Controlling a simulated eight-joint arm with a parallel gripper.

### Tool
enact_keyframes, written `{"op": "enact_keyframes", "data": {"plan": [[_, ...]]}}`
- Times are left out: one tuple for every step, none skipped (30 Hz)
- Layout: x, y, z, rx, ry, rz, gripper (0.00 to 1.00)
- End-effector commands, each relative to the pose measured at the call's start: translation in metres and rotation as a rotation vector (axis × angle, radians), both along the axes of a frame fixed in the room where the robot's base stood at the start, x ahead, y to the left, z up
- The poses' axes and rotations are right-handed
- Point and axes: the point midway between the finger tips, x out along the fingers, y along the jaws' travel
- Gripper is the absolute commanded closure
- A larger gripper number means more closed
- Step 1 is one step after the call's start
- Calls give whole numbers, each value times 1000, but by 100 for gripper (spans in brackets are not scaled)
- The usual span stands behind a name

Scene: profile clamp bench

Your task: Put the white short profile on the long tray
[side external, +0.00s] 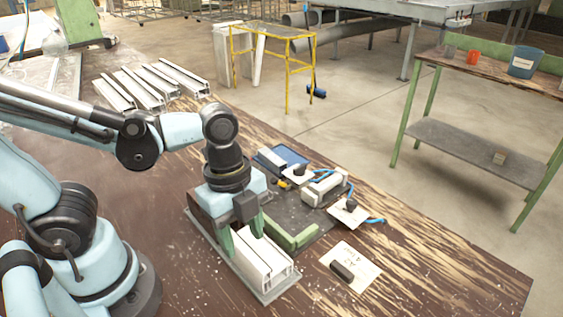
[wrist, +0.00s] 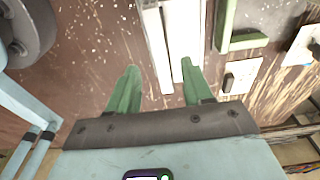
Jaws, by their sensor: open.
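A white profile (side external: 265,262) with lengthwise channels lies on a long grey tray (side external: 276,296) at the front of the bench. It also shows in the wrist view (wrist: 155,45), running up out of the frame. My gripper (side external: 244,229) is low over the near-left part of the tray, pointing down. Its two green fingers stand apart, and the profile's end lies close to the gap between them. In the wrist view the open fingers (wrist: 160,84) show nothing gripped. I cannot tell whether a finger touches the profile. My gripper hides part of the tray.
A green angle bar (side external: 291,236) lies right of the tray. Behind it are a pale block (side external: 325,188), a blue tray (side external: 280,160) and white plates with dark knobs. A white card with a dark piece (side external: 342,270) lies at right. Several white profiles (side external: 150,85) lie at the back left.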

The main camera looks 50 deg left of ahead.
Motion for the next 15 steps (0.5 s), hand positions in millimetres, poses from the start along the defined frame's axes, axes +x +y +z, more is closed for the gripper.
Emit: {"op": "enact_keyframes", "data": {"plan": [[0,1,6,0,0,1,50],[0,1,10,0,0,0,50],[0,2,14,0,0,0,50],[0,2,18,0,0,0,50],[0,3,21,0,0,0,50],[0,3,26,0,0,0,50],[0,4,30,0,0,0,50],[0,4,34,0,0,1,50],[0,5,39,0,0,1,50],[0,5,43,0,0,1,50],[0,6,47,0,0,1,50],[0,6,52,0,0,1,50],[0,7,56,0,0,1,50],[0,7,60,0,0,1,50],[0,8,66,0,0,1,50]]}}
